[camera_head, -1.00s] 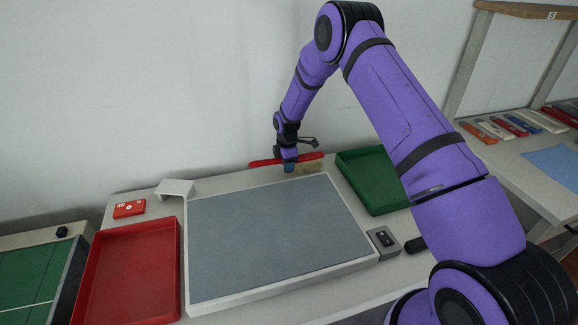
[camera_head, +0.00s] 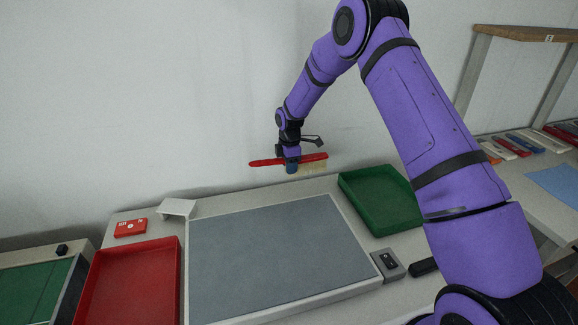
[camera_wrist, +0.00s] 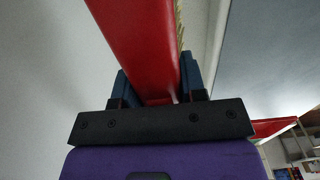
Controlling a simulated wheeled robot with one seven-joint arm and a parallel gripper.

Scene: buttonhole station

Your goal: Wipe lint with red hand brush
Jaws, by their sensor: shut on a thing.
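The red hand brush (camera_head: 313,158) has a red handle and pale bristles that hang down on its right part. My gripper (camera_head: 291,167) is shut on the brush and holds it level in the air, above the back edge of the table near the wall. In the wrist view the brush's red body (camera_wrist: 142,45) runs between the two blue fingers of my gripper (camera_wrist: 158,85). The grey work surface (camera_head: 275,255) in its white frame lies in front of the brush. I cannot make out any lint on it.
A red tray (camera_head: 128,290) stands left of the grey surface and a green tray (camera_head: 385,200) right of it. A grey switch box (camera_head: 388,264), a white bracket (camera_head: 177,207) and a red box (camera_head: 130,227) sit around it. The wall is close behind.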

